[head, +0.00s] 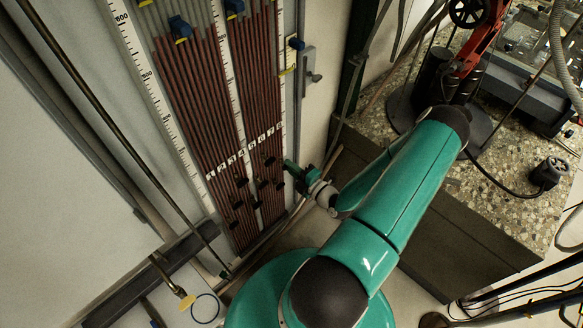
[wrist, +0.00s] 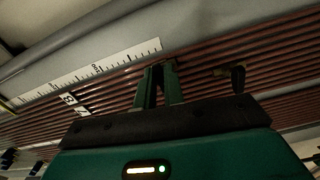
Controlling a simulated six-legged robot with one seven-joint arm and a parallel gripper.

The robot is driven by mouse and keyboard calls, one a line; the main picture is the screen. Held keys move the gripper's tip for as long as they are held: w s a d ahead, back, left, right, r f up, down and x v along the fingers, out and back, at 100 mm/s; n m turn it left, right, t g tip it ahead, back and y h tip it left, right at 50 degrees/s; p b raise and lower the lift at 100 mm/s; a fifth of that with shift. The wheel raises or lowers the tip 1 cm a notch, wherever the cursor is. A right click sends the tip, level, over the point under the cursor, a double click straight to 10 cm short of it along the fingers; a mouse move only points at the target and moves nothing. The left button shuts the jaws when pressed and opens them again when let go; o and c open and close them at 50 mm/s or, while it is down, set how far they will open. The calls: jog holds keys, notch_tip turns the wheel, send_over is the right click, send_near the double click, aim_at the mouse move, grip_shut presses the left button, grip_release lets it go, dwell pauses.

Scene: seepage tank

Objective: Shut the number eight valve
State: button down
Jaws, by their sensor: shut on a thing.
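A panel of brown tubes (head: 200,100) carries a row of white number labels (head: 241,154), with several black valve handles (head: 264,183) below it. My gripper (head: 288,166) is at the panel's right edge, beside the last label in the row (head: 279,126). In the wrist view my gripper's two green fingers (wrist: 160,72) are close together against the tubes, near a label (wrist: 67,98) that looks like an 8. They are shut on the number eight valve, whose handle is mostly hidden by them. Another valve with a black handle (wrist: 237,78) and brass body stands to their right, apart from them.
White scales (wrist: 90,72) run along the tubes. Blue clips (head: 181,27) sit high on the panel. A speckled stone counter (head: 500,185) with a red-armed stand (head: 482,45) is at the right. A thin dark rod (head: 110,120) crosses the left side.

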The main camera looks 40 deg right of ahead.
jog(key=shift+f, duration=0.1)
dwell(0.8)
jog(key=c, duration=1.5)
grip_release()
jog(key=shift+c, duration=0.2)
jog(key=shift+s, duration=0.1)
jog(key=s, duration=1.3)
jog(key=shift+s+d, duration=0.2)
jog(key=shift+s, duration=0.15)
